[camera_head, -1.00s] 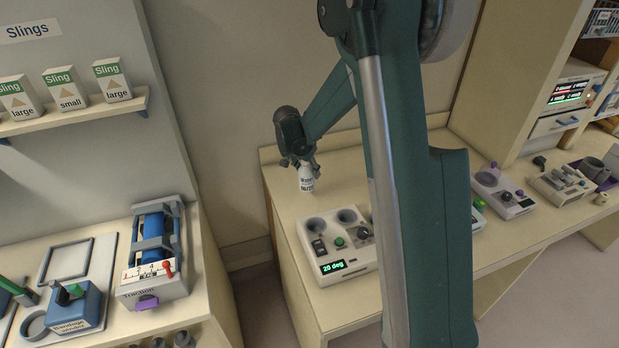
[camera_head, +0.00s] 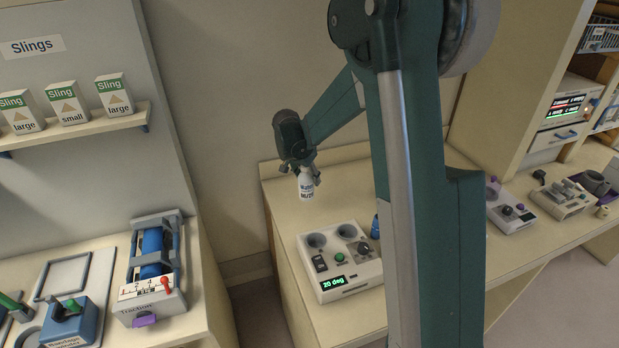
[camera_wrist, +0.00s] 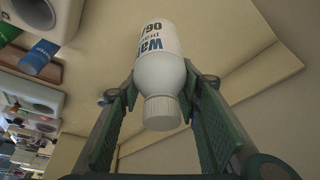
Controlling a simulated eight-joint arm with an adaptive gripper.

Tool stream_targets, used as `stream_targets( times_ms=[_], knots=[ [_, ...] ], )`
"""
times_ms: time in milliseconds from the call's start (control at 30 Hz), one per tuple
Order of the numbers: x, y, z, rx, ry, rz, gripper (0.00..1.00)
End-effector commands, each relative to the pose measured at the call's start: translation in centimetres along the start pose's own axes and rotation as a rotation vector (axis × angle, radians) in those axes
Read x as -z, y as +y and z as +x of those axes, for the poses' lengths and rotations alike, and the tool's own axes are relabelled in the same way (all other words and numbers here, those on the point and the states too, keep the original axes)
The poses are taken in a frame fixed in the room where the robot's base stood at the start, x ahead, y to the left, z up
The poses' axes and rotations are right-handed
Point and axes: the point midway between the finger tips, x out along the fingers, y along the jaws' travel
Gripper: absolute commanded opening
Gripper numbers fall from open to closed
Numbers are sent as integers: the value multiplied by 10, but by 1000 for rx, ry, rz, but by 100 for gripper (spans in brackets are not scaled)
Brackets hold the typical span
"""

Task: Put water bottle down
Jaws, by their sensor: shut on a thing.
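The white water bottle (camera_head: 306,186) has dark and blue lettering and hangs upright in my gripper (camera_head: 299,166) at the back of the right-hand counter. In the wrist view the bottle (camera_wrist: 160,72) sits between the two green finger pads of my gripper (camera_wrist: 160,95), which are shut on it near its shoulder, with the white cap toward the camera. I cannot tell whether the bottle's base touches the counter (camera_head: 283,210).
A grey-white device (camera_head: 340,262) with two round wells and a "20 deg" display stands in front of the bottle. A blue object (camera_head: 377,224) shows beside it, partly behind my arm. Counter around the bottle is clear. A traction unit (camera_head: 152,270) stands on the left counter.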

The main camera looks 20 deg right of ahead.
Motion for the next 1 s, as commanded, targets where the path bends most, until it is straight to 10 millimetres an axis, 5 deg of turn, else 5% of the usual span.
stream_targets(
  times_ms=[367, 1000],
  knots=[
    [14, 8, 6, 9, -4, -15, 17],
    [116, 76, 46, 87, -10, -141, 17]
  ],
)
